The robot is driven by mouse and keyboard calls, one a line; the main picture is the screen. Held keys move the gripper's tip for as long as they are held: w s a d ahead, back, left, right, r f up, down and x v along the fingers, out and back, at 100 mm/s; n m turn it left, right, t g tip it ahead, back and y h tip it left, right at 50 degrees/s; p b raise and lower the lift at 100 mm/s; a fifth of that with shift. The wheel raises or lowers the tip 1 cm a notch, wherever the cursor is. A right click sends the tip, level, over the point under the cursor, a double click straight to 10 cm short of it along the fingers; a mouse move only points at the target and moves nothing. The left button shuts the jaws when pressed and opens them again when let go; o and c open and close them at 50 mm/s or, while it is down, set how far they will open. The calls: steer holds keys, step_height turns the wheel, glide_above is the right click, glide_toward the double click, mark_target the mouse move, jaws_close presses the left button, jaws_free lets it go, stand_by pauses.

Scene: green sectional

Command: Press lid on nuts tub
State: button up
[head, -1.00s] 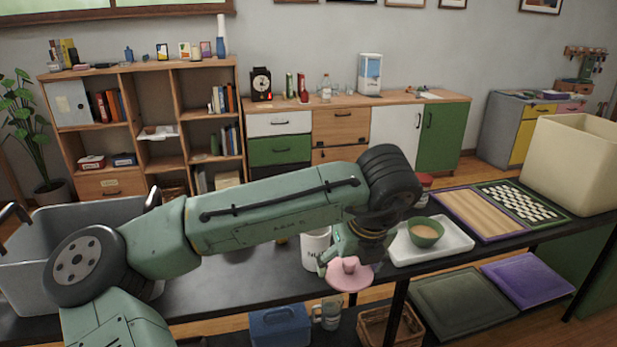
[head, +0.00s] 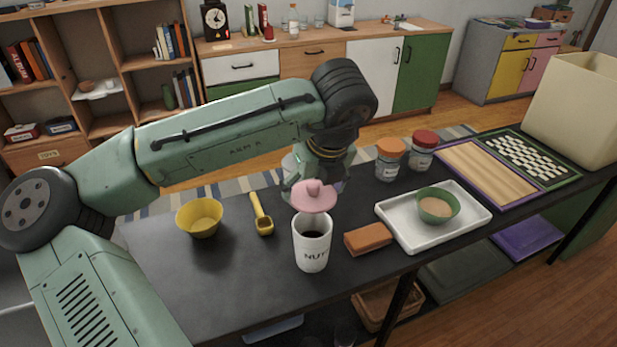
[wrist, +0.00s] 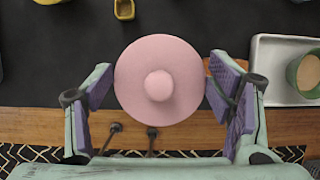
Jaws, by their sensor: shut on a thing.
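The pink lid (head: 314,197), round with a central knob, is held just above the tub's far rim, with a gap visible at the front. My gripper (head: 313,184) is shut on the lid. In the wrist view the lid (wrist: 185,90) sits between the purple finger pads of my gripper (wrist: 160,88) and hides the tub beneath.
Left of the tub are a yellow bowl (head: 199,217) and a yellow scoop (head: 261,214). To its right are a brown block (head: 368,238) and a white tray (head: 400,230) with a green bowl (head: 438,205). Two jars, orange-lidded (head: 389,160) and red-lidded (head: 423,151), stand behind.

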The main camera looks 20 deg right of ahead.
steer(key=shift+s+f+b, duration=0.15)
steer(key=shift+f+b, duration=0.4)
steer(key=shift+f, duration=0.05)
step_height(320, 180, down, 3)
steer(key=b, duration=0.3)
steer(key=shift+f, duration=0.1)
steer(key=shift+f+b, duration=0.5)
steer(key=shift+f, duration=0.45)
steer(key=shift+w+f+p, duration=0.1)
steer(key=shift+w+p, duration=0.1)
steer(key=shift+p, duration=0.6)
stand_by(0.4)
steer(key=shift+f, duration=0.45)
stand_by(1.2)
steer(key=o, duration=1)
steer(key=shift+o, duration=0.4)
steer(key=shift+r+p, duration=0.15)
steer(key=shift+p, duration=0.15)
